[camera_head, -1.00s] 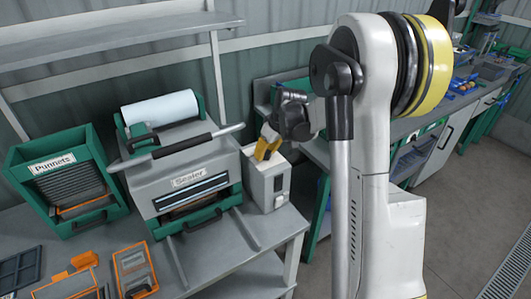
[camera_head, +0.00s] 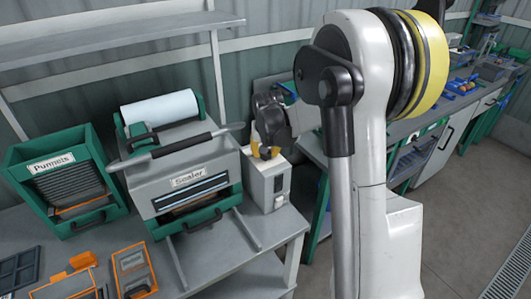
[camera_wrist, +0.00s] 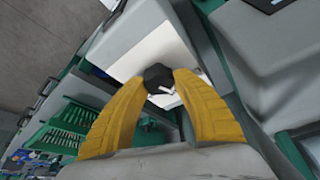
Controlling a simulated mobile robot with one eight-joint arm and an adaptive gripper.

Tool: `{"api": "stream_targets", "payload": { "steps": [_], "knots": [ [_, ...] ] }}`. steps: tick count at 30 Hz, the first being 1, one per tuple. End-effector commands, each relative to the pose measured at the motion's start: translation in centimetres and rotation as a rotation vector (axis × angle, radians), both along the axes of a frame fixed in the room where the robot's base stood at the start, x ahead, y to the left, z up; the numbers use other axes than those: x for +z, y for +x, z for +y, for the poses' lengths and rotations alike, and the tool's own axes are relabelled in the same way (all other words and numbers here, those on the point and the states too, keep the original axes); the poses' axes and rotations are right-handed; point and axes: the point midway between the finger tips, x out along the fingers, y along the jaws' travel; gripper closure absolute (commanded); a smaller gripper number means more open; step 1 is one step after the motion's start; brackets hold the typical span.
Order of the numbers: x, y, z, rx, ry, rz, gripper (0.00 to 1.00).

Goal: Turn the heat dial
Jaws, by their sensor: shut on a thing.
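The heat dial (camera_wrist: 158,77) is a dark knob with a white pointer mark, on the pale top face of the control box. My gripper (camera_wrist: 160,84) has its two yellow fingers closed around the dial, one on each side. In the head view, my gripper (camera_head: 265,152) points down at the top of the white control box (camera_head: 267,187), and the dial is hidden there by the fingers. The control box stands against the right side of the sealer (camera_head: 187,181), a grey machine with a long handle bar and a white roll on top.
A green punnet dispenser (camera_head: 62,185) stands left of the sealer. The bench's right end (camera_head: 280,235) is clear. A tool-laden bench runs along the back right.

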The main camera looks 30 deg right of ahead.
Motion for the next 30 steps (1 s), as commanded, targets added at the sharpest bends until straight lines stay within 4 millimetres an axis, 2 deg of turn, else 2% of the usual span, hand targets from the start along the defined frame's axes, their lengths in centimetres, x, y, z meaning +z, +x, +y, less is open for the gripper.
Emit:
{"api": "stream_targets", "payload": {
  "steps": [18, 19, 20, 21, 30],
  "knots": [
    [-0.06, -0.07, -0.05, -0.045, 0.000, 0.002, 0.96],
    [-0.06, -0.06, -0.04, -0.045, 0.000, 0.002, 0.57],
    [-0.06, -0.06, -0.04, -0.045, 0.000, 0.002, 0.47],
    [-0.06, -0.05, -0.04, -0.045, 0.000, 0.002, 0.42],
    [0.12, -0.09, 0.01, -0.043, 0.000, 0.001, 0.42]
  ]
}}
